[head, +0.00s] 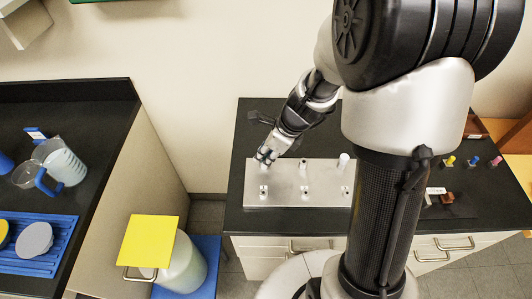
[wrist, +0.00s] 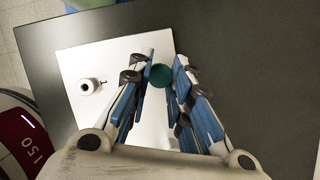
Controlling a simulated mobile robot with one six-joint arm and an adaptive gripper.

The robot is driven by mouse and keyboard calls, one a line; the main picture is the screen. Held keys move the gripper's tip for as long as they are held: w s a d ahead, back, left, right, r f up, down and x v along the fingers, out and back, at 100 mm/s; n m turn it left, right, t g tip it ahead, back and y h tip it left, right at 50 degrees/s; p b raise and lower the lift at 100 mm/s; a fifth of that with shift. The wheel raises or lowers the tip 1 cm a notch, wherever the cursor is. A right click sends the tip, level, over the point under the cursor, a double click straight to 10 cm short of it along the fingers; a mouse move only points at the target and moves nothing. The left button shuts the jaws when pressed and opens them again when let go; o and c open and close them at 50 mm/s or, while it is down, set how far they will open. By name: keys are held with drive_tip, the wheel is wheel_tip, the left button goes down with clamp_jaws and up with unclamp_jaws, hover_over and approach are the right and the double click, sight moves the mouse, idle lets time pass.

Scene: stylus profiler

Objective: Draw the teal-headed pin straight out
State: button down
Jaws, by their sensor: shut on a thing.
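The teal-headed pin (wrist: 161,75) shows its round teal head between the fingertips in the wrist view. My gripper (wrist: 162,78) is shut on it, with a blue-padded finger on each side of the head. The pin's shaft is hidden, so I cannot tell how deep it sits. In the head view my gripper (head: 266,156) is over the back left of the pale metal plate (head: 283,186), and the teal head cannot be made out there. The plate also shows in the wrist view (wrist: 72,60), lying on the dark bench.
A small pale post (wrist: 88,86) stands on the plate left of my gripper. Several other posts, one with a white top (head: 344,159), stand on the plate. Yellow (head: 449,161), blue (head: 473,161) and pink (head: 496,161) pieces stand at the bench's right.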

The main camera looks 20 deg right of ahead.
drive_tip(key=shift+r+p, duration=0.7)
drive_tip(key=shift+p, duration=0.1)
idle(0.4)
drive_tip(key=shift+r+p, duration=2.15)
drive_tip(key=shift+p, duration=0.1)
wheel_tip(320, 180, up, 5)
drive_tip(key=p, duration=0.5)
